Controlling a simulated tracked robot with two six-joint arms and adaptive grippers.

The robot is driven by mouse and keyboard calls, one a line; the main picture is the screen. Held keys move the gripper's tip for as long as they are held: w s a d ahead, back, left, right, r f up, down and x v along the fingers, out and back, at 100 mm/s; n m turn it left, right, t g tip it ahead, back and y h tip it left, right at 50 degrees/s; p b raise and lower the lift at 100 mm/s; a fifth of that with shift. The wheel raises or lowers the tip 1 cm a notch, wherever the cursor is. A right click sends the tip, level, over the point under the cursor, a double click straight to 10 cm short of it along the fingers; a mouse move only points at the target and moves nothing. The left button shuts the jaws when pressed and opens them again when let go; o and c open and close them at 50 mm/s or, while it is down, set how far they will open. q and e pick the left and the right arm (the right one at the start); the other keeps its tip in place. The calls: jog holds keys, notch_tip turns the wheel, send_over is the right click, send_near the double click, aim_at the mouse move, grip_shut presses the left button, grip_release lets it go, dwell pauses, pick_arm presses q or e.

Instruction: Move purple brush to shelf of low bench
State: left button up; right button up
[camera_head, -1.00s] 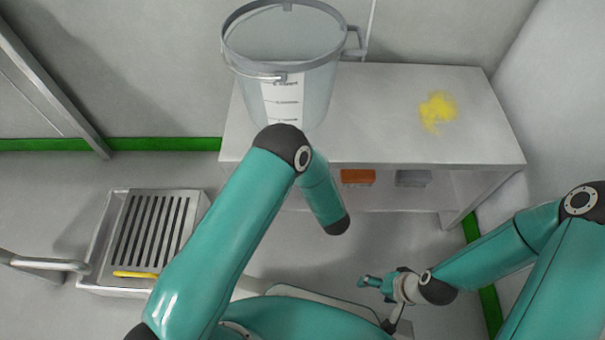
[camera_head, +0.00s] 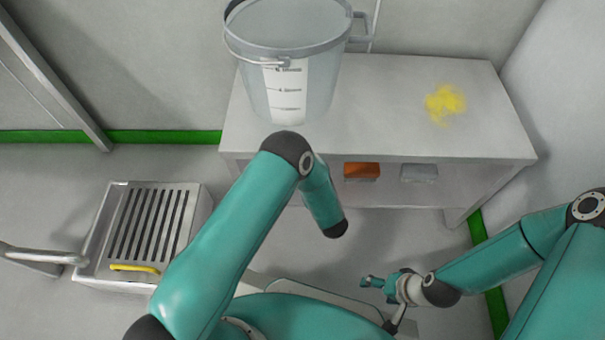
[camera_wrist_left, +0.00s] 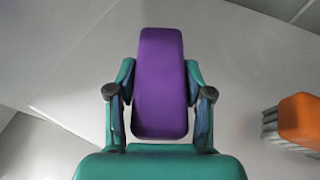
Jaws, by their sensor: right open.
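The purple brush (camera_wrist_left: 160,85) fills the middle of the left wrist view. My left gripper (camera_wrist_left: 160,66) has a finger along each side of it and appears shut on it; its bristles are hidden. In the head view my left arm reaches down in front of the low bench (camera_head: 400,125), and its gripper and the purple brush are out of sight. The bench's lower shelf shows only partly under the top. My right gripper (camera_head: 370,283) is open and empty, low in front of the bench.
An orange brush (camera_head: 362,171) and a grey block (camera_head: 419,173) sit under the bench top; the orange brush also shows in the left wrist view (camera_wrist_left: 300,118). A clear bucket (camera_head: 300,85) and yellow powder (camera_head: 444,103) are on top. A slatted step (camera_head: 150,225) stands left.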

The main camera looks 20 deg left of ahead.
pick_arm(q)
jog(key=shift+o, duration=1.1)
jog(key=shift+r, duration=0.1)
jog(key=shift+s+d+r, duration=0.15)
jog(key=shift+s, duration=0.05)
jog(key=p+v, duration=0.5)
jog(key=v, duration=0.6)
jog(key=shift+s, duration=0.25)
jog(key=shift+r, duration=0.15)
